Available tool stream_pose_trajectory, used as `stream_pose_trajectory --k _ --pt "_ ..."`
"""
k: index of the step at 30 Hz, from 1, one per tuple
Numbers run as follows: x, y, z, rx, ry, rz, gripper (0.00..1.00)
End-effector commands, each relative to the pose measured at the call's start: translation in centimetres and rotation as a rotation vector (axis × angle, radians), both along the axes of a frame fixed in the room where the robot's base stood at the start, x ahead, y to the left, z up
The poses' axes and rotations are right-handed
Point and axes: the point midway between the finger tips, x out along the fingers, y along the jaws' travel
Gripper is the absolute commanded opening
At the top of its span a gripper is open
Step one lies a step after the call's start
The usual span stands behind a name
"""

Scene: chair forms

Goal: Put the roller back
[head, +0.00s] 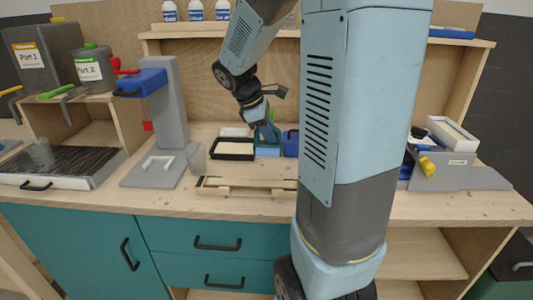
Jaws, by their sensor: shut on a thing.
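My gripper (265,130) reaches down over the back middle of the workbench and is shut on a small teal-and-dark thing, which I take to be the roller. Its fingers cover most of it, so its shape is hard to make out. Directly below is a small teal tray (268,152) with a light blue inside. I cannot tell whether the held thing touches this tray. A black tray with a cream inside (232,149) stands just left of it, and a dark blue container (291,143) just right, partly hidden by my arm.
A wooden frame form (245,187) lies at the front of the worktop. Left stand a grey press with a blue head (140,83) and pots labelled Part 1 (42,55) and Part 2 (93,69). A grey fixture with a yellow knob (450,170) is right. My arm hides the centre right.

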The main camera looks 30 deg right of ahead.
Motion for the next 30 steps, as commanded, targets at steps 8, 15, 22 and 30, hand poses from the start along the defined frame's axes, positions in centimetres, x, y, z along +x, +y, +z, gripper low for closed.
stream_pose_trajectory --k 8,15,22,30 --pt "4.1 -2.3 -2.2 0.001 0.002 0.002 0.00" --pt "6.9 -3.9 -5.2 0.002 0.003 0.004 0.00" --pt "8.6 -5.0 -7.5 0.001 0.001 0.004 0.00" --pt "9.4 -5.4 -8.6 0.000 0.000 0.004 0.00"
